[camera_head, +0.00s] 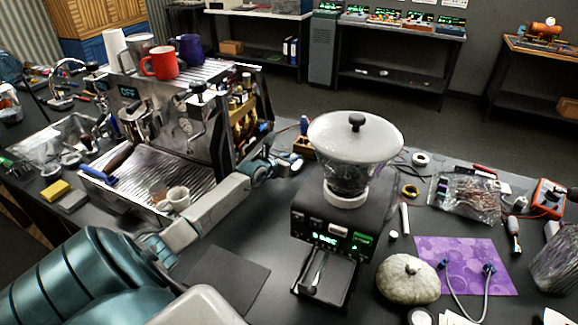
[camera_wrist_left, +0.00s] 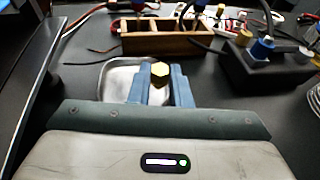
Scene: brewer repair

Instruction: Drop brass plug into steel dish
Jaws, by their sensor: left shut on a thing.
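The brass plug (camera_wrist_left: 160,73) is a small hexagonal gold piece, held between the blue fingertips of my left gripper (camera_wrist_left: 160,76) in the left wrist view. The steel dish (camera_wrist_left: 115,80) is a shallow silver tray behind and below the fingers. The plug overlaps the dish in this view; its height above the dish is hard to tell. The fingers hide part of the dish. In the head view my left gripper (camera_head: 290,160) is beside the espresso machine (camera_head: 190,120), behind the grinder (camera_head: 340,220); plug and dish cannot be made out there. My right gripper is not in view.
A wooden tool block (camera_wrist_left: 168,40) stands just behind the dish, with cables around it. A dark box with blue and yellow caps (camera_wrist_left: 262,62) stands to the right. The grinder with its white-lidded hopper (camera_head: 356,140) stands close to my left forearm.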

